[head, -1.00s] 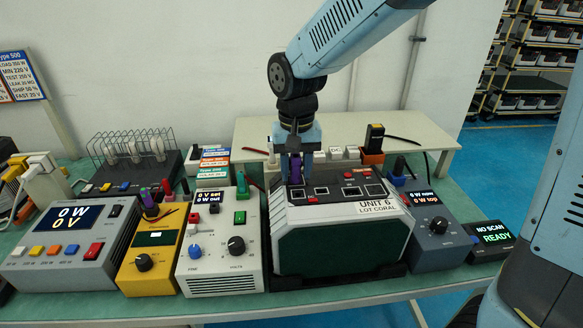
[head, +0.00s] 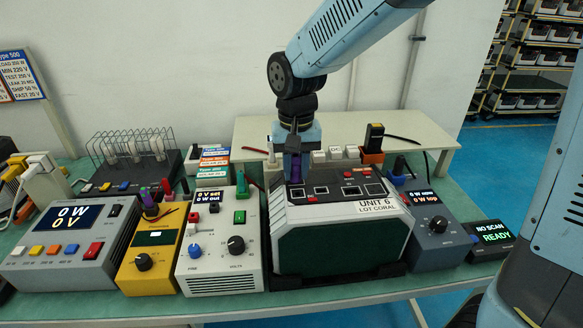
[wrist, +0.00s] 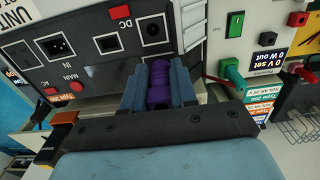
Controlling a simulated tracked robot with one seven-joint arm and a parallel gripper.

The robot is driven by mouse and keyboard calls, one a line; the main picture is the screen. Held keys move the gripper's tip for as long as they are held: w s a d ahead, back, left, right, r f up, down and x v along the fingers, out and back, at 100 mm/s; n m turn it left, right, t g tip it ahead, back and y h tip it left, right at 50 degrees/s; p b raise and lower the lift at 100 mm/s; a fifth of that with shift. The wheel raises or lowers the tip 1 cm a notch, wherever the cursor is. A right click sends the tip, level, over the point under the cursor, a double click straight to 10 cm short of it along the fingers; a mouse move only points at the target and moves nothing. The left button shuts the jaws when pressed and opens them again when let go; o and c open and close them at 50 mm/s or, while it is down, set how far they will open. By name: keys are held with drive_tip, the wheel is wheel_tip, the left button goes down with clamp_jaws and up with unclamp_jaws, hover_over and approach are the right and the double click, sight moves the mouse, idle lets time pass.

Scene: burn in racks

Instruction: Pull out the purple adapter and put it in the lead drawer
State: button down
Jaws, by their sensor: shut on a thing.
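The purple adapter (wrist: 159,84) is a ribbed purple plug at the end of the row of sockets on top of the unit labelled UNIT 6 LOT CORAL (head: 345,240). My gripper (wrist: 158,90) is shut on it, with one blue-grey finger on each side in the wrist view. In the head view my gripper (head: 296,172) points down at the unit's top left corner, and a bit of purple shows by the fingers. I cannot tell whether the adapter is still seated in its socket. I cannot make out the lead drawer.
A white supply (head: 220,250) and a yellow meter (head: 152,258) stand close on the left of the unit. A dark meter (head: 438,235) and a NO SCAN READY display (head: 492,238) stand on the right. A raised cream shelf (head: 425,142) lies behind.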

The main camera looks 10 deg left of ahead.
sight(296, 157)
drive_tip(key=shift+r, duration=0.85)
idle(1.4)
drive_tip(key=shift+r, duration=1.55)
